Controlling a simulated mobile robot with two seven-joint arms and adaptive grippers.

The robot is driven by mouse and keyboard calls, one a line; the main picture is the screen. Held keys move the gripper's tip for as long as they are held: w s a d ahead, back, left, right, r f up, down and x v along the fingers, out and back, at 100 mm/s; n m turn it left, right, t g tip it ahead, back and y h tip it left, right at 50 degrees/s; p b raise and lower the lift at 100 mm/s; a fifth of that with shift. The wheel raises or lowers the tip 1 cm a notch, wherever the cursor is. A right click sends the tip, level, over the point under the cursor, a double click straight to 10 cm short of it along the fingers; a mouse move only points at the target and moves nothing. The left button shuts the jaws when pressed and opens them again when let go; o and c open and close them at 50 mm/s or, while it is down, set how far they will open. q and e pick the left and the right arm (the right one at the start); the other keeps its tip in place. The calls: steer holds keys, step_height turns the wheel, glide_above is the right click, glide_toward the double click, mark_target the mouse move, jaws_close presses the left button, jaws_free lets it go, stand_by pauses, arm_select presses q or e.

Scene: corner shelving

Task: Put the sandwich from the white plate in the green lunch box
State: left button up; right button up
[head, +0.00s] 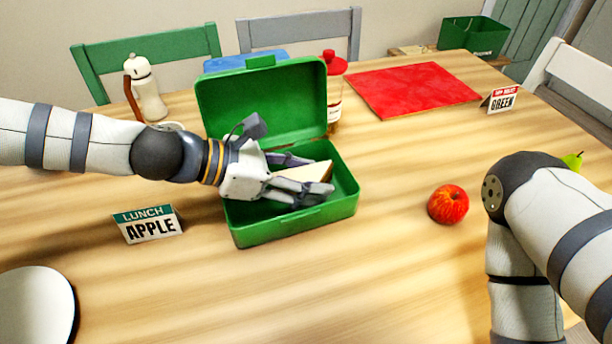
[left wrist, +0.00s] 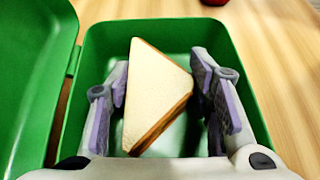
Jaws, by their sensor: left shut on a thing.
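The sandwich (head: 308,173) is a pale triangular wedge with a brown crust; it also shows in the left wrist view (left wrist: 154,88). My left gripper (head: 305,179) is shut on it, inside the open green lunch box (head: 292,229). In the left wrist view the fingers (left wrist: 165,100) stand on both sides of the sandwich, within the box walls. I cannot tell whether the sandwich touches the box floor. The lid stands up at the back. The white plate (head: 38,305) is at the lower left, cut by the frame edge, its visible part empty. My right gripper is out of view.
An "APPLE" card (head: 149,225) stands left of the box and a red apple (head: 448,204) lies to the right. The front middle of the table is clear.

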arm_select(q)
steer(key=shift+r, duration=0.15)
steer(key=shift+f, duration=0.2)
steer(key=o, duration=0.6)
steer(key=shift+o, duration=0.2)
